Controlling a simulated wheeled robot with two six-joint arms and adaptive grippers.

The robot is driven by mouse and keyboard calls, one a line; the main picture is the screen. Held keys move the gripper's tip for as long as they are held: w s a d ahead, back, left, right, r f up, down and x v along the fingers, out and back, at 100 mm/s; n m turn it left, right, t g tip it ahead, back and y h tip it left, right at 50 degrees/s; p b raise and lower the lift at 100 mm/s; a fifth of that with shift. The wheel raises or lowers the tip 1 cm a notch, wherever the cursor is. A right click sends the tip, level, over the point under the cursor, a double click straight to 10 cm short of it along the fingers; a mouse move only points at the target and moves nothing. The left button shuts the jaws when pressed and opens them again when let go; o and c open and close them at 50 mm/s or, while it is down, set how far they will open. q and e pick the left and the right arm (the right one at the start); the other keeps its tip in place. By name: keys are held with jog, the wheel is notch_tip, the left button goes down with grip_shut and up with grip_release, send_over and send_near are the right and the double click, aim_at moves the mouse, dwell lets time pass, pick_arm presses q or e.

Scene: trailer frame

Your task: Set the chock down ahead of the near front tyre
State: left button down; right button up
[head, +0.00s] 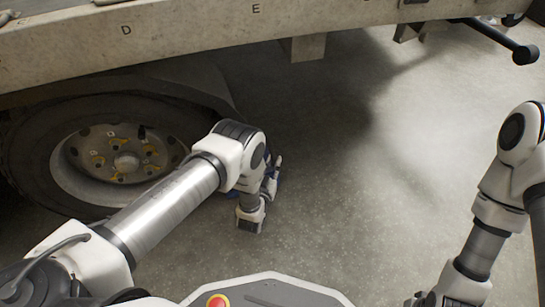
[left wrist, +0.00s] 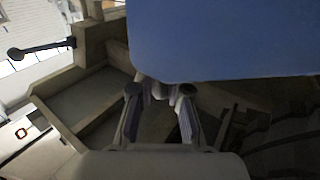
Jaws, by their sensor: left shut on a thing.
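The chock is blue. It shows large and close in the left wrist view (left wrist: 225,40), across the top right, at the tips of my left gripper's fingers (left wrist: 158,92). In the head view my left gripper (head: 272,180) is low over the floor, to the right of the near tyre (head: 30,155). Only a small bit of blue shows there; my wrist hides the rest. I cannot tell whether the chock touches the floor. The tyre is dark, with a grey wheel and yellowish nuts.
The trailer's pale side rail (head: 200,35), marked with letters, runs across the top above the tyre. A bracket (head: 308,47) hangs below it. A dark bar with a round end (head: 525,54) sticks out at the upper right. The concrete floor (head: 390,170) is clear.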

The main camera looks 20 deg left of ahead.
pick_arm(q)
jog(key=shift+f, duration=0.65)
jog(key=shift+r, duration=0.25)
jog(key=shift+f, duration=0.1)
pick_arm(e)
jog(key=shift+w+a+f, duration=0.1)
jog(key=shift+w+f, duration=0.25)
jog(key=shift+w, duration=0.05)
pick_arm(q)
jog(key=c, duration=1.1)
grip_release()
jog(key=shift+c, duration=0.2)
